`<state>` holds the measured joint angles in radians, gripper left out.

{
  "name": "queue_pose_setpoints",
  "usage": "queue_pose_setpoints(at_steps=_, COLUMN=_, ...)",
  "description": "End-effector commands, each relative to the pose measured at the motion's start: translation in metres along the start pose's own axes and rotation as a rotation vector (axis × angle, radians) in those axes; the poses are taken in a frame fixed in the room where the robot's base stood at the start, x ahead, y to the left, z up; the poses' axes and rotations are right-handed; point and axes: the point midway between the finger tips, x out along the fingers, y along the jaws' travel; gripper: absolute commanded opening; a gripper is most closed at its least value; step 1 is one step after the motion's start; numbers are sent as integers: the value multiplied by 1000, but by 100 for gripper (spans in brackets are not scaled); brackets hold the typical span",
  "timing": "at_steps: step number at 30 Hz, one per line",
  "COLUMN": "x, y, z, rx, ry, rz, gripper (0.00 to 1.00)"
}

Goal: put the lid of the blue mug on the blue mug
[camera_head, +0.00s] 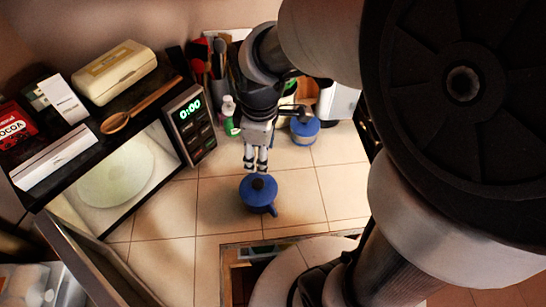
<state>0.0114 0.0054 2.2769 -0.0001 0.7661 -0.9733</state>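The blue mug (260,205) stands on the tiled counter, with its handle toward the lower right. A blue lid (247,188) with a dark round knob appears to lie on top of it. I cannot tell from this angle whether it is fully seated. My gripper (256,169) points down just above and behind the knob in the picture. Its two fingers are apart with a narrow gap and nothing visible between them. The fingertips look clear of the knob.
A blue-and-white lidded pot (304,136) stands behind to the right, near a white-and-green bottle (230,116) and a utensil holder (217,88). An open microwave (118,178) is at left, with a wooden spoon (140,106) and boxes on top. An open drawer (238,275) is in front.

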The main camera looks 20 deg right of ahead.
Motion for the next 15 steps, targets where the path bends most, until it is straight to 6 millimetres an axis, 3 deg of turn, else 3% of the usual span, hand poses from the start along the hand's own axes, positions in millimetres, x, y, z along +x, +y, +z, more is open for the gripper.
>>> queue_pose_setpoints(at_steps=1, x=-22, y=-8, z=5, rx=91, ry=27, rz=37, gripper=48)
queue_pose_setpoints(at_steps=6, x=-73, y=-43, z=28, rx=450, ry=121, rz=111, gripper=48)
queue_pose_setpoints(at_steps=9, x=-91, y=-63, z=41, rx=639, ry=181, rz=137, gripper=48)
queue_pose_setpoints(at_steps=15, x=-106, y=-89, z=59, rx=890, ry=268, rz=152, gripper=48)
